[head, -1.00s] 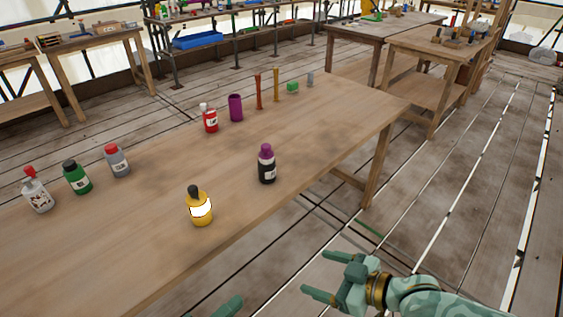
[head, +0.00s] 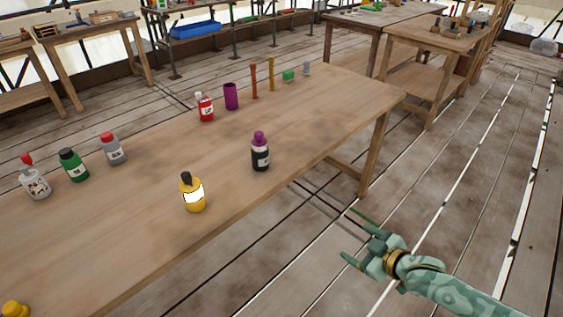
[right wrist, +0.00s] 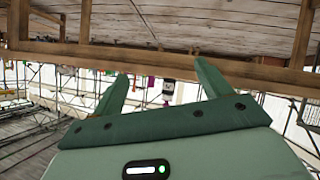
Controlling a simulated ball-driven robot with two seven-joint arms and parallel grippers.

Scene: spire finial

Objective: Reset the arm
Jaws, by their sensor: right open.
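My right gripper (head: 353,238) is open and empty in the head view. It hangs over the plank floor, off the right long edge of the wooden table (head: 300,125), touching nothing. In the right wrist view its two green fingers (right wrist: 163,86) stand apart with nothing gripped. My left gripper is not in view.
Other tables (head: 430,45) stand behind. The floor (head: 460,180) at right is clear.

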